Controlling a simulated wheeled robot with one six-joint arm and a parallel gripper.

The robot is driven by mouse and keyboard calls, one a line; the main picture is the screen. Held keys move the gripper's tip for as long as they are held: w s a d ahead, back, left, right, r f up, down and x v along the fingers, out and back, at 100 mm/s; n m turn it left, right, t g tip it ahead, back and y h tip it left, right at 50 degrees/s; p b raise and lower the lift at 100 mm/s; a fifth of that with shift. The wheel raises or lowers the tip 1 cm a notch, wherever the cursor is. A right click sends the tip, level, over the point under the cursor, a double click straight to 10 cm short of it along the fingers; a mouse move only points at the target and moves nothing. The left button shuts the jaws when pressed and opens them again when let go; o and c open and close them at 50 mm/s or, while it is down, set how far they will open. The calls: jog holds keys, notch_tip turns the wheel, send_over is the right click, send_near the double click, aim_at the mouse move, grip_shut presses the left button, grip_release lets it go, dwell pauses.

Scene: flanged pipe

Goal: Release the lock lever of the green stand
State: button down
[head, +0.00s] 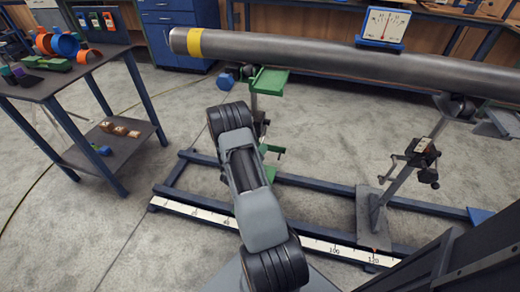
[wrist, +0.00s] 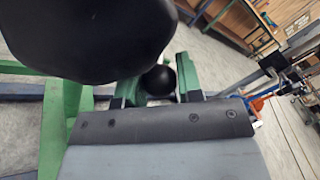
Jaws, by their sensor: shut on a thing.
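The green stand (head: 268,82) is under the left part of the long grey pipe (head: 330,58) in the head view. My arm hides much of its column, and green parts show low down beside the arm. In the wrist view, green stand parts (wrist: 62,125) fill the left side. A round black knob (wrist: 158,80), which looks like the end of the lock lever, sits between the two fingers of my gripper (wrist: 156,92). The gripper is shut on it. The lever's shaft is hidden. In the head view my gripper is hidden behind the arm.
A large dark rounded shape (wrist: 90,35) close to the wrist camera blocks the upper left. A blue floor frame with a white scale (head: 335,250) runs under the stands. A grey stand (head: 415,165) is at right. A dark side table (head: 70,75) is at left, with clear floor between.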

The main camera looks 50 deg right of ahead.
jog(key=c, duration=0.8)
grip_release()
jog(key=a, duration=0.4)
jog(key=s+a+p, duration=0.1)
jog(key=a, duration=0.4)
jog(key=s+a, duration=0.1)
jog(key=a, duration=0.3)
jog(key=shift+a+p, duration=0.3)
